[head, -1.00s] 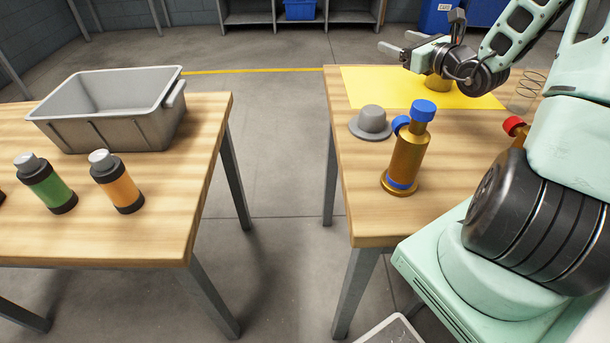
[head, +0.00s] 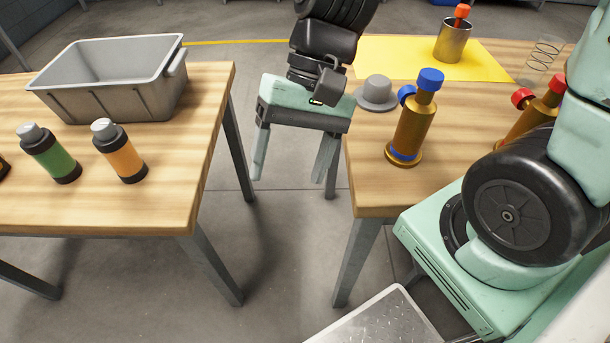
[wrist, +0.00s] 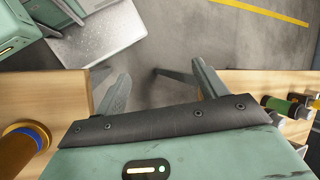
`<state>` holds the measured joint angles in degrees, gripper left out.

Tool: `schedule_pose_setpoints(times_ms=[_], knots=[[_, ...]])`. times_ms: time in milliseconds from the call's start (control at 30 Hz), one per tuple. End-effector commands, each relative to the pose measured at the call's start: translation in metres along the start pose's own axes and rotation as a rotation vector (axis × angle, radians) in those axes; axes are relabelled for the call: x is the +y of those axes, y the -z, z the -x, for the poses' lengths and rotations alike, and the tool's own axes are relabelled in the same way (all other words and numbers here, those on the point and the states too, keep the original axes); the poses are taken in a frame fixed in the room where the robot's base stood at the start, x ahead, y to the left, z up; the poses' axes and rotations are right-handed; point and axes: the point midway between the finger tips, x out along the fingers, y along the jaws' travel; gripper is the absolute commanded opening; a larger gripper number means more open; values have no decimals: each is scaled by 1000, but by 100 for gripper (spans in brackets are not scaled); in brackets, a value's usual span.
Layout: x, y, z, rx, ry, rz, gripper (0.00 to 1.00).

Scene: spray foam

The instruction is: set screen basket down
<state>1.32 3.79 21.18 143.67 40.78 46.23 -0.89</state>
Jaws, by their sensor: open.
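My gripper (head: 292,178) is open and empty, pointing down over the gap between the two tables; both fingers also show spread in the wrist view (wrist: 160,78). A shiny metal cup (head: 453,44) stands upright on the yellow mat (head: 400,62) on the right table, with a red-tipped part sticking out of its top. A thin wire cage or coil (head: 542,56) stands at the mat's right end. I cannot tell for certain which of these two is the screen basket. My gripper is well to the left of both and touches neither.
A grey hat-shaped part (head: 377,95) and a blue-capped brass bottle (head: 414,125) stand near the right table's left edge. Red-capped brass parts (head: 535,118) are partly hidden behind my arm. The left table holds an empty grey bin (head: 112,100), a green bottle (head: 48,155) and an orange bottle (head: 120,153).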

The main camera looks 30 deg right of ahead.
Motion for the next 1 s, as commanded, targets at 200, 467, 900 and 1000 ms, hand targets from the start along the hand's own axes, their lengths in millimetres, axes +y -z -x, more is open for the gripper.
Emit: schedule_pose_setpoints(times_ms=[200,467,900,1000], knots=[[9,-31,-10,81,-296,495,72],[7,-39,-8,155,-453,828,72],[6,-40,-8,163,-468,861,72],[6,-40,-8,163,-468,860,72]])
